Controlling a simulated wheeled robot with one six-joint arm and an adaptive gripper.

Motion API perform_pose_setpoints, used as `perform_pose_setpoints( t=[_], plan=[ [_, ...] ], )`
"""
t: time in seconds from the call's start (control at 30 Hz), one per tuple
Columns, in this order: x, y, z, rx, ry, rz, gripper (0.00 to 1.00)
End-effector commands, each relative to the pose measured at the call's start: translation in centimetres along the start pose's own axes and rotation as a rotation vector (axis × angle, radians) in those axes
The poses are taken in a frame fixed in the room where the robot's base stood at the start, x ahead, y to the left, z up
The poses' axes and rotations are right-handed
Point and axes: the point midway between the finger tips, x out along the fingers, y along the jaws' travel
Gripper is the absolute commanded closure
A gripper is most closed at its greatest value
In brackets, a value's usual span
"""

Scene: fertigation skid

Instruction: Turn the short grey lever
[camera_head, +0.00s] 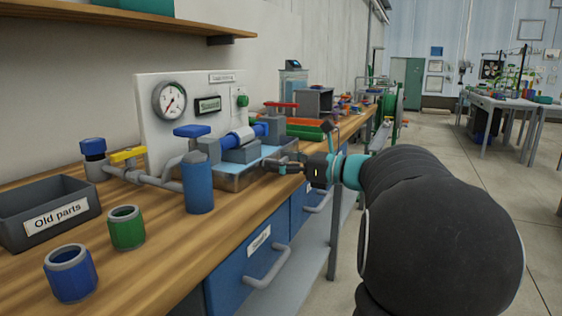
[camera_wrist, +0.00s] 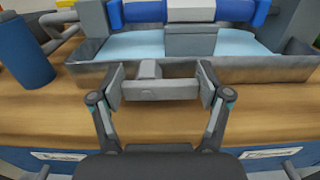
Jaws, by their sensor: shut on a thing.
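The short grey lever (camera_wrist: 172,90) is a plain grey bar with a small raised block. In the wrist view it spans the gap between my fingers, in front of the metal tray's front wall. My gripper (camera_head: 285,165) reaches in from the right over the bench's front edge. In the wrist view my gripper (camera_wrist: 160,84) has a finger at each end of the grey bar and is shut on it. In the head view the lever is mostly hidden by the fingers. What the lever is mounted on cannot be made out.
The metal tray (camera_head: 237,183) sits under the blue and grey pipework. A yellow lever (camera_head: 128,154), a blue lever (camera_head: 192,131) and a red lever (camera_head: 281,105) are nearby. A blue cylinder (camera_head: 197,186) stands left of the tray. Cups and the "Old parts" bin (camera_head: 48,208) are further left.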

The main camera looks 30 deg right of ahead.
Motion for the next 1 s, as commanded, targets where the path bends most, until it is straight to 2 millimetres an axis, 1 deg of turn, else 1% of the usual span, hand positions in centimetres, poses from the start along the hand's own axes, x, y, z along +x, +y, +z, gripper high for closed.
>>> perform_pose_setpoints(
  t=[0.17, 0.37, 1.0],
  plan=[
    [0.04, 0.06, -0.06, -0.026, 0.0, 0.001, 0.59],
    [0.06, 0.15, -0.12, -0.118, 0.0, 0.001, 0.59],
    [0.06, 0.82, 0.22, -0.625, 0.0, 0.001, 0.59]
  ],
)
